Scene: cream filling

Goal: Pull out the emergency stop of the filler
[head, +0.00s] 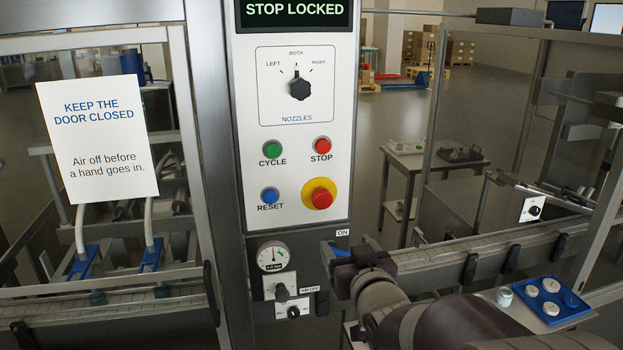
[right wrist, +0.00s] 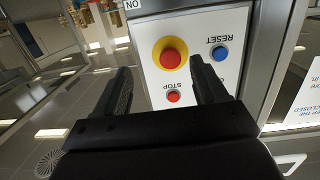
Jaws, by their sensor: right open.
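The emergency stop (head: 321,195), a red mushroom button on a yellow round base, sits at the lower right of the filler's white control panel (head: 260,120). The display (head: 294,10) above reads "STOP LOCKED". My right gripper (head: 345,252) is below and slightly right of the button in the head view, apart from it. In the right wrist view the panel appears upside down, and the emergency stop (right wrist: 172,56) shows in the gap between the open, empty fingers (right wrist: 161,72), beyond their tips. My left gripper is not in view.
Close to the emergency stop are the red STOP (head: 322,144), green CYCLE (head: 272,149) and blue RESET (head: 270,195) buttons. A nozzle selector knob (head: 299,88) is above. A pressure gauge (head: 272,256) and small knobs are below. A blue tray (head: 543,302) lies lower right.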

